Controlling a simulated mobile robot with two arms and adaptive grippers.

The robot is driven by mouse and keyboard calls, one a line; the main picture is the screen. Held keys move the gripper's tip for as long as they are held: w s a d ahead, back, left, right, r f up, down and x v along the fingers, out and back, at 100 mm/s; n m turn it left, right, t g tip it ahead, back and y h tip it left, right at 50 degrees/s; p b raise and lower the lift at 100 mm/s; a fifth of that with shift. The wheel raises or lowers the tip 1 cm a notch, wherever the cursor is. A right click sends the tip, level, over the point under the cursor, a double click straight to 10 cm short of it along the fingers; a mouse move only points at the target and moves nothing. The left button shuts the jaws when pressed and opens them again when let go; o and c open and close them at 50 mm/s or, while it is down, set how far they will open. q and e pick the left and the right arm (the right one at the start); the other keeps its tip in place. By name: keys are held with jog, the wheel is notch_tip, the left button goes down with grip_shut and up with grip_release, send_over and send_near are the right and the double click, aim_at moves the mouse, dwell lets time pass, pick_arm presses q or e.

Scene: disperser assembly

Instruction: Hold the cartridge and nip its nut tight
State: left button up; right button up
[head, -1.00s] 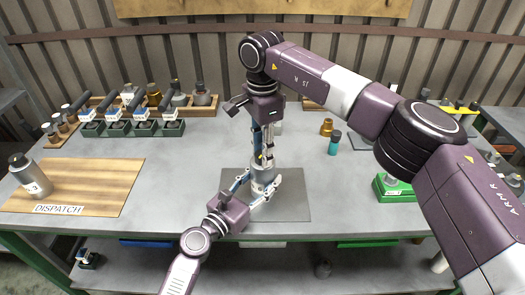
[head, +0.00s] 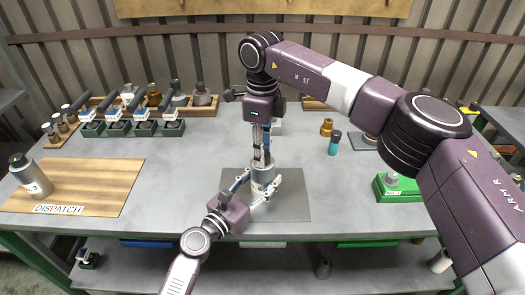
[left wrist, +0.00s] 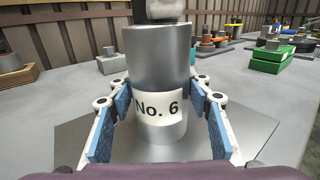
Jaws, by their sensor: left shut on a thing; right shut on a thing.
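The cartridge (head: 263,174) is a silver cylinder standing upright on the grey mat (head: 296,208). In the left wrist view the cartridge (left wrist: 158,60) shows a white "No. 6" label. My left gripper (head: 262,181) is shut around its lower body, with a blue-padded finger on each side. My right gripper (head: 262,158) comes down from above, shut at the top of the cartridge.
A wooden dispatch board (head: 90,185) at left holds another silver cartridge (head: 30,174). Dark green holders (head: 133,129) and a wooden rack stand behind. A teal-and-black bottle (head: 334,144), a brass piece (head: 326,127) and a green tray (head: 398,192) stand at right.

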jog(key=shift+r+m, duration=0.1)
jog(key=shift+m, duration=0.3)
jog(key=shift+w, duration=0.1)
jog(key=o, duration=1.1)
jog(key=shift+o, duration=0.2)
notch_tip(320, 180, up, 12)
pick_arm(q)
jog(key=o, duration=1.7)
